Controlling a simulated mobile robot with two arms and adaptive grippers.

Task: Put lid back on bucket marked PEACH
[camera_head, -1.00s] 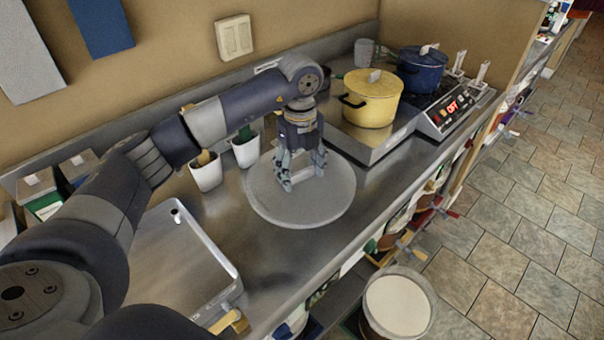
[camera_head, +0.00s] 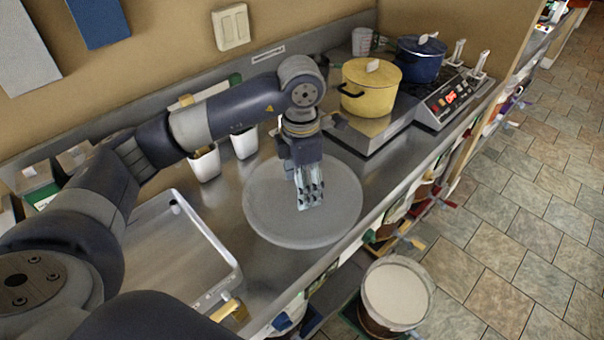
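A round grey lid (camera_head: 268,205) lies on the steel counter (camera_head: 215,215), close to its front edge. My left gripper (camera_head: 311,201) points down over the middle of the lid, with its fingertips at or just above the lid's top. Its fingers appear close together from this angle, so their opening is unclear. Whether they touch the lid is also unclear. An open bucket (camera_head: 397,294) with pale contents stands low by the floor, in front of the counter. I cannot read a PEACH mark on it. My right gripper is not in view.
A yellow pot (camera_head: 371,90) and a blue pot (camera_head: 421,62) stand on the cooker at the back right. Two white cups (camera_head: 205,163) (camera_head: 245,143) stand behind the lid. A metal tray (camera_head: 180,245) is to the left. Tiled floor (camera_head: 510,260) is clear at right.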

